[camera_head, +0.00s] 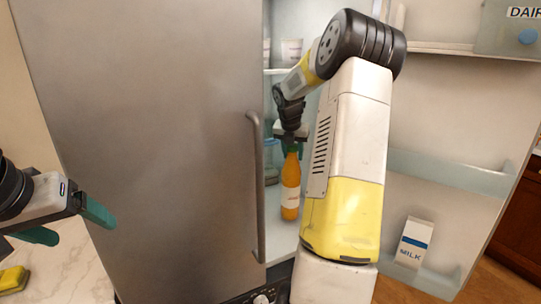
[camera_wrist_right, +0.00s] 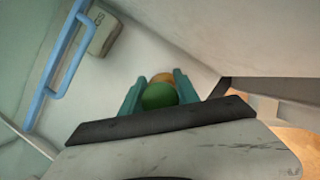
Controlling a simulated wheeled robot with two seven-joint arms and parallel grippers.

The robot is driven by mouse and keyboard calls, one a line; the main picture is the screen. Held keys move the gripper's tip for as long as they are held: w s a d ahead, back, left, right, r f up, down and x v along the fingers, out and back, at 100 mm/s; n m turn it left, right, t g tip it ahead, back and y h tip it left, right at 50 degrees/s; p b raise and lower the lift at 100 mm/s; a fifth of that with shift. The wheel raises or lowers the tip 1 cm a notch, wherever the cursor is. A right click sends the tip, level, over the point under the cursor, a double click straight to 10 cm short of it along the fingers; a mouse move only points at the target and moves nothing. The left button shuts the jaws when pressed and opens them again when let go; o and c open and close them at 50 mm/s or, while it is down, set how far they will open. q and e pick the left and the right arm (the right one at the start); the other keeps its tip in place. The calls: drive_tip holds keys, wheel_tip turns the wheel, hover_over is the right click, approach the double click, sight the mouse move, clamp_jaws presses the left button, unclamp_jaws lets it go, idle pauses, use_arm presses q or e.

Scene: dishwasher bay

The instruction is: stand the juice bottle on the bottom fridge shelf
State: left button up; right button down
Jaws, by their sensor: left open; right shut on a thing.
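The juice bottle (camera_head: 290,190) is orange with a pale label and a green cap, and it is upright inside the open fridge, low down over the bottom shelf (camera_head: 280,238). I cannot tell whether its base touches the shelf. My right gripper (camera_head: 291,147) reaches in from above and is shut on the bottle's top. In the right wrist view, the green cap (camera_wrist_right: 158,97) sits between the two teal fingers, with a bit of orange bottle behind it. My left gripper (camera_head: 68,223) is open and empty at the far left, outside the fridge.
A tall steel door (camera_head: 150,130) with a vertical handle (camera_head: 259,185) stands left of the opening. The open fridge door at right holds a milk carton (camera_head: 414,242) and a dairy bin (camera_head: 515,30). A bluish container (camera_head: 271,160) is behind the bottle. A yellow sponge (camera_head: 12,279) lies on the counter.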

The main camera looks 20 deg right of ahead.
drive_tip(key=shift+w+d, duration=0.15)
drive_tip(key=shift+w, duration=0.85)
drive_tip(key=shift+f, duration=0.75)
drive_tip(key=c, duration=0.9)
unclamp_jaws()
drive_tip(key=shift+s+f, duration=0.1)
drive_tip(key=shift+f, duration=0.05)
drive_tip(key=shift+r, duration=0.4)
drive_tip(key=s+a, duration=0.8)
drive_tip(key=s, duration=0.1)
drive_tip(key=shift+s+r, duration=0.25)
drive_tip(key=shift+r, duration=0.05)
